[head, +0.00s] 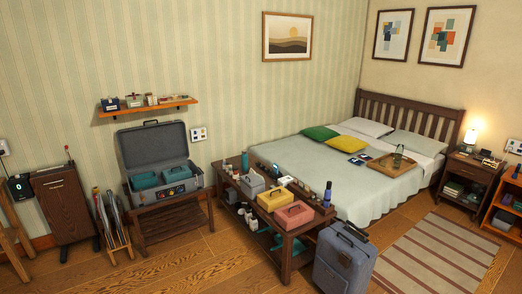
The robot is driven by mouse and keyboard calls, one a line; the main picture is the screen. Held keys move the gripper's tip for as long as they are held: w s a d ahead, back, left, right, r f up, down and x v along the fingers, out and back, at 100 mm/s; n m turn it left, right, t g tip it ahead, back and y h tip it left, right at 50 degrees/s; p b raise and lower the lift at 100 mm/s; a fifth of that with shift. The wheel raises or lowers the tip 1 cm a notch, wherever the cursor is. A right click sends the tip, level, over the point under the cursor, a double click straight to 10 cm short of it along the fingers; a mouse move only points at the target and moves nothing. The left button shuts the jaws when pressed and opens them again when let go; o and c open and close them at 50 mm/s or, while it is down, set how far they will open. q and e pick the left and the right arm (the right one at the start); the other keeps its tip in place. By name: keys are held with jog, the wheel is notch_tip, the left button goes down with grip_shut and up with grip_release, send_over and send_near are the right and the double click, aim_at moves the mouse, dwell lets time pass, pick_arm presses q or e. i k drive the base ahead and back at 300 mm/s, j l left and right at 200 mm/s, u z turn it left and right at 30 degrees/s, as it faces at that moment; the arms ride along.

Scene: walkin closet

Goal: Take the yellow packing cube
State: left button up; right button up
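The yellow packing cube (273,199) sits upright on the dark wooden bench (243,191) at the foot of the bed, with a dark handle on top. It stands between a grey cube (252,186) and a pink cube (294,215), close beside both. Whether it touches them is too small to tell. Neither of my grippers is in view.
A blue-grey suitcase (343,262) stands at the bench's near right end. An open suitcase (160,165) holding teal cubes rests on a rack to the left. Small items and bottles line the bench's far side. The wooden floor (215,268) in front of the bench is clear.

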aim_at(273, 199)
jog(key=i+z, duration=0.1)
jog(key=i, duration=0.4)
jog(key=i+j+z, duration=0.15)
jog(key=i, duration=0.4)
jog(key=i+j+z, duration=0.1)
jog(key=i, duration=0.4)
jog(key=i+j+z, duration=0.15)
jog(key=i, duration=0.35)
